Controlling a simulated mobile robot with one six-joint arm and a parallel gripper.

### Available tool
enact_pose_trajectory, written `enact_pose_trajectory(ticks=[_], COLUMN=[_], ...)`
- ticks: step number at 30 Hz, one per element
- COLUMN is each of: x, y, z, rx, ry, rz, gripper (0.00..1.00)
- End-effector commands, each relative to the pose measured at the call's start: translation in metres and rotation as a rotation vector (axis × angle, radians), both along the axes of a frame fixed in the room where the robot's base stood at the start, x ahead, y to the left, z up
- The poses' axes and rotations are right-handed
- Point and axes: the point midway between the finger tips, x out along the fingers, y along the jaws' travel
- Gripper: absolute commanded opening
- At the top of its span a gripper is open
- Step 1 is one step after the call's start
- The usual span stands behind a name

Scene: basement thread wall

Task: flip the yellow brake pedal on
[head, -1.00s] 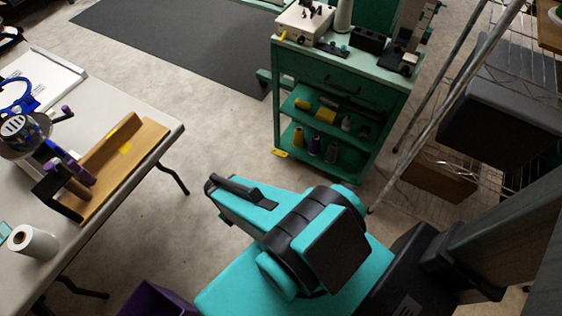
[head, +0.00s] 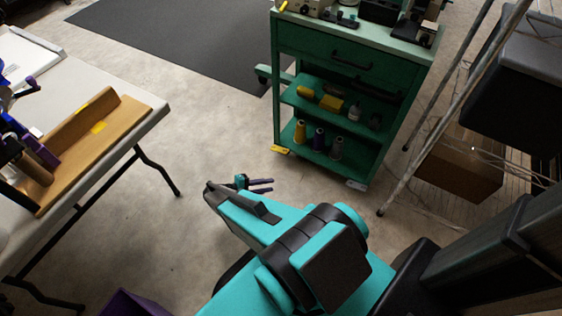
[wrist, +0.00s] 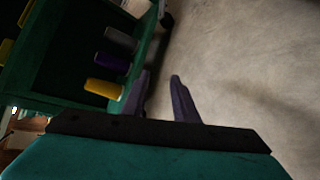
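The yellow brake pedal (head: 281,150) is a small yellow tab at the foot of the green cart (head: 351,53), at its front left corner, in the head view. My gripper (head: 271,185) is below and slightly left of the pedal in the head view, apart from it. In the wrist view, the two dark fingers of my gripper (wrist: 161,76) are spread with nothing but floor between them. I cannot make out the pedal in the wrist view. A pale pedal-like tab (head: 356,185) shows at the cart's front right corner.
Several thread spools, one a yellow spool (head: 300,131), stand on the cart's lower shelf; the yellow spool also shows in the wrist view (wrist: 103,88). A table (head: 148,126) stands left, a wire rack (head: 421,123) right. Floor before the cart is clear.

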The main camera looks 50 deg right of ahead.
Motion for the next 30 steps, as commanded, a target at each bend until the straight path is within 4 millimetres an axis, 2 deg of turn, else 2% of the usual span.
enact_pose_trajectory(ticks=[1,9,15,21,30], x=[0.013,0.066,0.1,0.116,0.117], y=[-0.008,-0.041,-0.056,-0.06,-0.061], z=[-0.021,-0.056,-0.072,-0.075,-0.073], rx=[-0.043,-0.276,-0.417,-0.484,-0.492], ry=[-0.004,-0.047,-0.084,-0.105,-0.108], rz=[0.016,0.117,0.188,0.225,0.23], gripper=[0.27,0.27,0.27,0.27,0.27])
